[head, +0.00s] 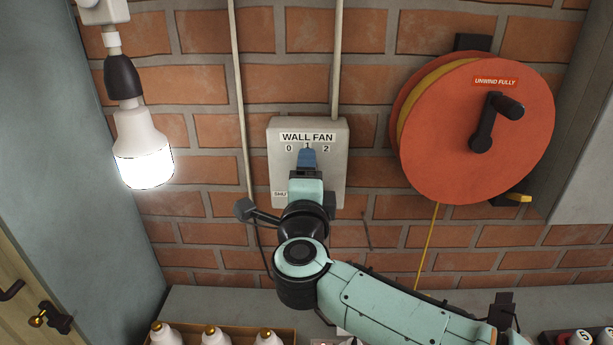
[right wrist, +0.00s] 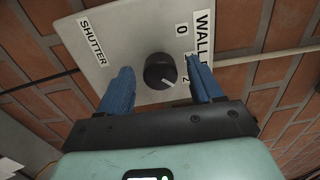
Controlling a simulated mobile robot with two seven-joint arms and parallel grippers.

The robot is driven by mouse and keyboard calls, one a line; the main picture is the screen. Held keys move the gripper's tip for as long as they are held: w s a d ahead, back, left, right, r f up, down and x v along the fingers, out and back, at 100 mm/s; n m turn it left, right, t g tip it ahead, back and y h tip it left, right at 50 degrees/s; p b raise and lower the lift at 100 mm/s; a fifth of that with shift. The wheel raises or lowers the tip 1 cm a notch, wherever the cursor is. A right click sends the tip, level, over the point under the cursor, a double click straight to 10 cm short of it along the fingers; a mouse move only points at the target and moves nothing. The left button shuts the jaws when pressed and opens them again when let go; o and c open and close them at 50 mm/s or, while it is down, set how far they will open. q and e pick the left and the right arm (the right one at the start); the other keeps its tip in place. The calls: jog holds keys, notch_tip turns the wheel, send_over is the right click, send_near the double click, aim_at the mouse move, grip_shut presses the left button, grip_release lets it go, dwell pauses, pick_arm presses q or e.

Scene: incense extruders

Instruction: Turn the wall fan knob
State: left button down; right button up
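The wall fan box (head: 337,170) is a pale panel on the brick wall, labelled WALL FAN, with marks 0, 1 and 2 and a partly covered lower label. My right gripper (head: 307,160) is in front of it and hides the knob in the head view. In the right wrist view, the round black knob (right wrist: 160,71) lies ahead between the blue fingers of my right gripper (right wrist: 160,88). The fingers are open, with a visible gap on both sides of the knob. Its white pointer line slants towards the picture's lower right. My left gripper is not in view.
A lit bulb (head: 143,150) hangs at the left. A large orange reel (head: 520,135) with a black crank is mounted to the right. Pale conduits run up the wall. A box of white bulbs (head: 210,335) stands at the bottom left.

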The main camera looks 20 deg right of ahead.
jog(key=b+v, duration=0.1)
jog(key=v, duration=1.2)
jog(key=shift+s, duration=0.2)
jog(key=shift+f, duration=0.1)
